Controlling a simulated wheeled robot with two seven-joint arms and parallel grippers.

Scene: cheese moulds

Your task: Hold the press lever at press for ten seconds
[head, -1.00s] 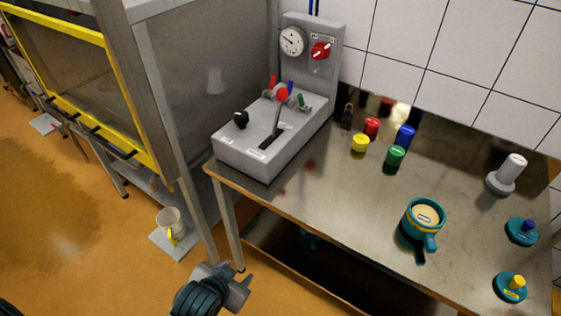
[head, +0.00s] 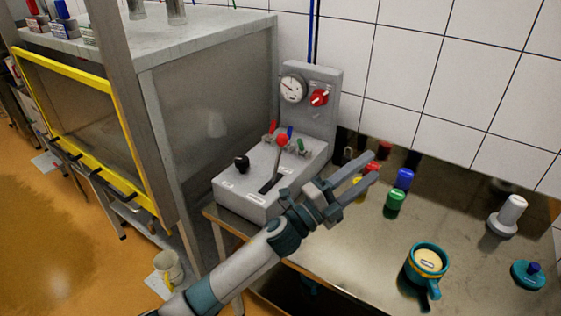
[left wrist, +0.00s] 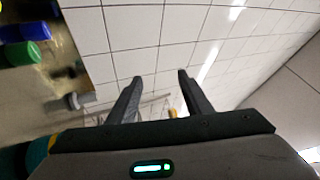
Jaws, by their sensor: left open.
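The press lever with its red ball knob (head: 282,140) stands up from a slot in the grey press box (head: 245,203). A round gauge (head: 292,89) and a red rotary switch (head: 319,97) are on the panel behind it. My left gripper (head: 368,170) is open and empty, to the right of the lever and apart from it, over the table by the coloured caps. In the left wrist view its two fingers (left wrist: 158,95) are spread, with tiled wall beyond. My right gripper is not in view.
A white-grey piece (head: 508,215) stands at right. A yellow-framed cabinet (head: 215,100) is close on the left of the press.

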